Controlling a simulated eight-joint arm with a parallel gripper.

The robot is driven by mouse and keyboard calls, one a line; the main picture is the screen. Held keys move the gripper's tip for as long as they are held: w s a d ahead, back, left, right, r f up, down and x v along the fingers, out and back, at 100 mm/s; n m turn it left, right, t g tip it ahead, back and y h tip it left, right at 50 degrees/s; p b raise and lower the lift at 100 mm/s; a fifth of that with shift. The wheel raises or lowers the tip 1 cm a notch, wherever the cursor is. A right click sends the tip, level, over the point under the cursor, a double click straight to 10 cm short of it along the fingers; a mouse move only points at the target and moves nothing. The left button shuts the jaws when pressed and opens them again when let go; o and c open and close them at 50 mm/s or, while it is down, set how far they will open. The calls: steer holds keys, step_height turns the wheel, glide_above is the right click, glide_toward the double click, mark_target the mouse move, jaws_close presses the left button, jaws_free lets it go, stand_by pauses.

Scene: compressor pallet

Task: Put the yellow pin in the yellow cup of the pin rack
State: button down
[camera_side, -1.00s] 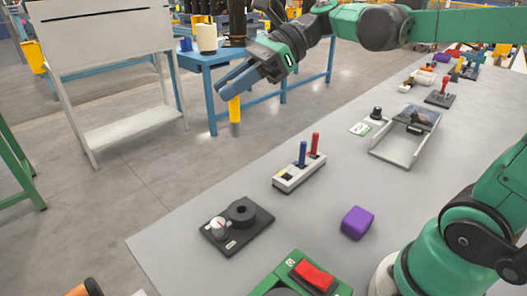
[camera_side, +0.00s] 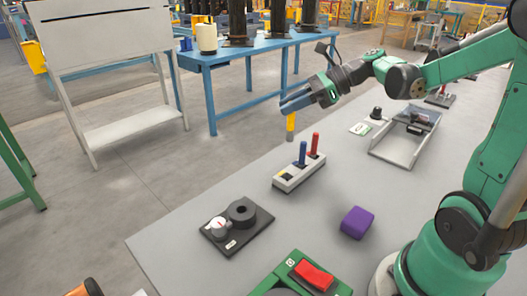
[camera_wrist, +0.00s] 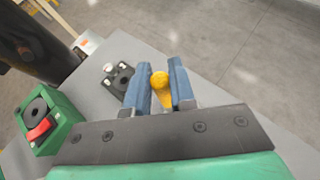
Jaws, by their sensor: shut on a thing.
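My gripper (camera_side: 287,104) is shut on the yellow pin (camera_side: 291,123), which hangs upright below the blue fingers. In the side view the pin appears above and behind the pin rack, apart from it. In the wrist view the yellow pin (camera_wrist: 160,80) shows between the two fingers (camera_wrist: 157,85). I cannot make out the rack in the wrist view.
A black block with a dial (camera_side: 236,226) stands at front left of the rack. A purple cube (camera_side: 357,222) lies to the right. A green box with a red switch (camera_side: 312,276) is in front. An open grey case (camera_side: 405,140) lies behind right.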

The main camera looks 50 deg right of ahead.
step_height(320, 180, down, 12)
steer(key=shift+r, duration=0.25)
stand_by(0.3)
steer(key=c, duration=0.7)
jaws_free()
steer(key=shift+f, duration=0.1)
steer(key=shift+c, duration=0.2)
